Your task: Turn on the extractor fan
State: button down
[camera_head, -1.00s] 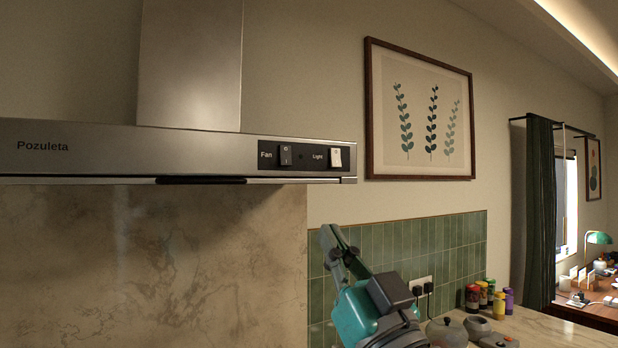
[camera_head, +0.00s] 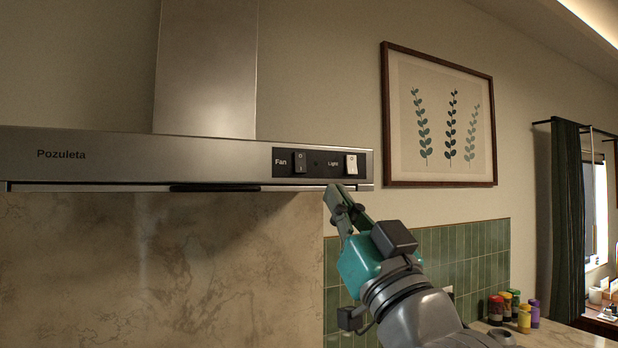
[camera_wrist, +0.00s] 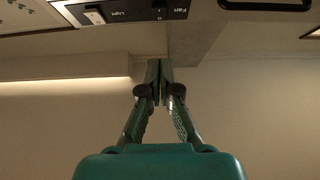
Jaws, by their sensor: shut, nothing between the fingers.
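The extractor hood (camera_head: 200,148) is a steel bar with a chimney on the wall. Its dark control panel at the right end carries a dark fan switch (camera_head: 299,162), marked O and I, and a white light switch (camera_head: 351,164). My gripper (camera_head: 332,187) is shut and empty, its tip at the hood's lower edge, below and between the two switches. I cannot tell whether it touches the hood. In the wrist view the shut fingertips (camera_wrist: 160,64) point up toward the upside-down panel, just below the fan switch (camera_wrist: 159,13).
A framed leaf picture (camera_head: 438,115) hangs right of the hood. Green tiles (camera_head: 490,250) and several coloured jars (camera_head: 515,308) on the counter are lower right. The wall in front of the marble splashback (camera_head: 160,265) is clear.

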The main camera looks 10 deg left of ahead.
aim_at(301, 164)
jog(key=shift+w+a+r, duration=0.6)
jog(key=shift+w+a, duration=0.25)
jog(key=shift+w, duration=0.4)
jog(key=shift+w+a+r, duration=0.55)
jog(key=shift+w+a, duration=0.35)
jog(key=shift+w, duration=0.4)
jog(key=shift+w+a+r, duration=0.6)
jog(key=shift+w+a, duration=0.25)
jog(key=shift+w, duration=0.4)
